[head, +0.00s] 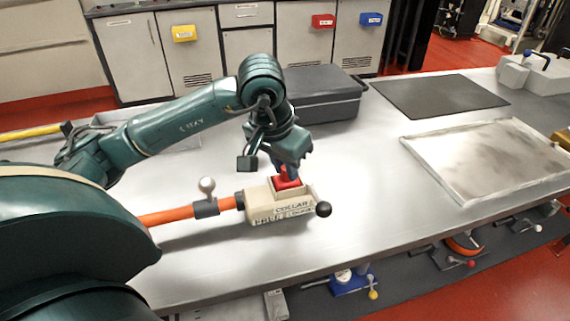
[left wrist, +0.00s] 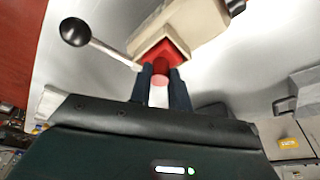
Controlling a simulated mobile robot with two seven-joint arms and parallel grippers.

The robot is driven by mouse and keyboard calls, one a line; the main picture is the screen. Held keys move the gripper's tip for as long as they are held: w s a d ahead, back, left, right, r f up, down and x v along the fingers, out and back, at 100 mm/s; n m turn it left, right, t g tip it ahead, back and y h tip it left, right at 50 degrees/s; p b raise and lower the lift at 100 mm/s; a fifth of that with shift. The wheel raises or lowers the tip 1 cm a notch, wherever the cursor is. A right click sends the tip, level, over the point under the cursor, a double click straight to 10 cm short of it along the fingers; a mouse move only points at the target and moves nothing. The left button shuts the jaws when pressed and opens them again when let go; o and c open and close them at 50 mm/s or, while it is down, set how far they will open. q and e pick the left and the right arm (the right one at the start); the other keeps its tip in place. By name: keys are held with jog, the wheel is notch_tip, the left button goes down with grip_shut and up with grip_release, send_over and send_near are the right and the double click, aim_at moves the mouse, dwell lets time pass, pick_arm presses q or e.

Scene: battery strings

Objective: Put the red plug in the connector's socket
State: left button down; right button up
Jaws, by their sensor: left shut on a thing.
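The beige connector (head: 268,205) lies on the metal bench, with an orange cable (head: 180,214) running from its left side and a black-knobbed lever (head: 322,209) on its right. The red plug (head: 286,182) is at the connector's open socket. My left gripper (head: 288,167) is above the socket, shut on the red plug. In the left wrist view the plug (left wrist: 161,68) shows between the two dark fingers (left wrist: 161,85), within the square socket opening of the connector (left wrist: 190,25). Whether the plug is fully seated cannot be told. My right gripper does not show.
A grey case (head: 325,95) stands behind the connector. A black mat (head: 440,95) and a shallow metal tray (head: 480,155) lie to the right. A small upright knob (head: 206,186) sits on a clamp over the cable. The bench front edge is close below the connector.

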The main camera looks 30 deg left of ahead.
pick_arm(q)
jog(key=c, duration=1.3)
grip_release()
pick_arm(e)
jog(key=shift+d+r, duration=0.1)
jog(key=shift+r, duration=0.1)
pick_arm(q)
jog(key=p+v, duration=0.1)
jog(key=v, duration=1.1)
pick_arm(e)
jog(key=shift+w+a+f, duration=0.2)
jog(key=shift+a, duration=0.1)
pick_arm(q)
jog(key=shift+w+r, duration=0.1)
jog(key=shift+r, duration=0.05)
